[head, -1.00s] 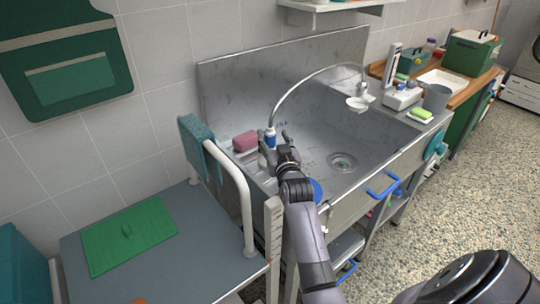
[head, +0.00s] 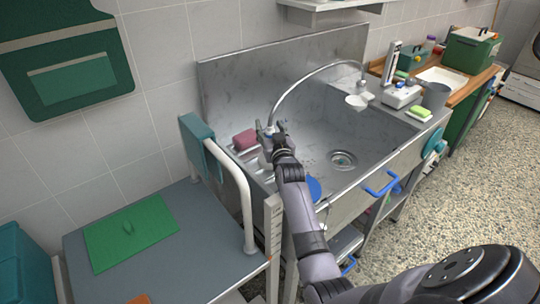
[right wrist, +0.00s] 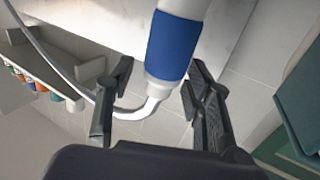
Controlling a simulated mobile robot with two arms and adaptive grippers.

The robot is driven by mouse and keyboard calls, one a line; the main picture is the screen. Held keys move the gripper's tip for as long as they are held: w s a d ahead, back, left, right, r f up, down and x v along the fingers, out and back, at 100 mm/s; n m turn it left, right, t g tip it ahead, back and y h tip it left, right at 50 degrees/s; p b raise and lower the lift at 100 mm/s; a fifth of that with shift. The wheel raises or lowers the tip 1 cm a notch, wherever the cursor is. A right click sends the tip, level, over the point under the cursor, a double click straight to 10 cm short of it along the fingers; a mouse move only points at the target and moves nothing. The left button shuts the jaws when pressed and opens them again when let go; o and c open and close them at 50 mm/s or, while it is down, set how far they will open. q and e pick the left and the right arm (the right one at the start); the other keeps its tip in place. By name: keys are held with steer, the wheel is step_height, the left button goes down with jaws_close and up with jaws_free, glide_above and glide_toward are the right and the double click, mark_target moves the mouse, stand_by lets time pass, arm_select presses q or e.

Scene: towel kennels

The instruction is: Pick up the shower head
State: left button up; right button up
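The shower head (right wrist: 172,48), white with a blue band, shows in the right wrist view. Its thin end joins a curved hose (head: 292,92), which arcs over the sink in the head view. My right gripper (head: 270,128) is over the left part of the sink at the hose's lower end and hides most of the shower head there. In the right wrist view, the right gripper's fingers (right wrist: 160,105) are apart, one on each side of the shower head's thin end, with visible gaps. My left gripper is not in view.
The steel sink (head: 376,127) has a high back wall. A pink sponge (head: 245,140) lies left of the gripper. A white rail with a teal towel (head: 197,142) stands at the left. A blue round item (head: 313,188) is close to my right arm.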

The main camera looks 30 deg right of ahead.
jaws_close()
stand_by(0.4)
stand_by(0.4)
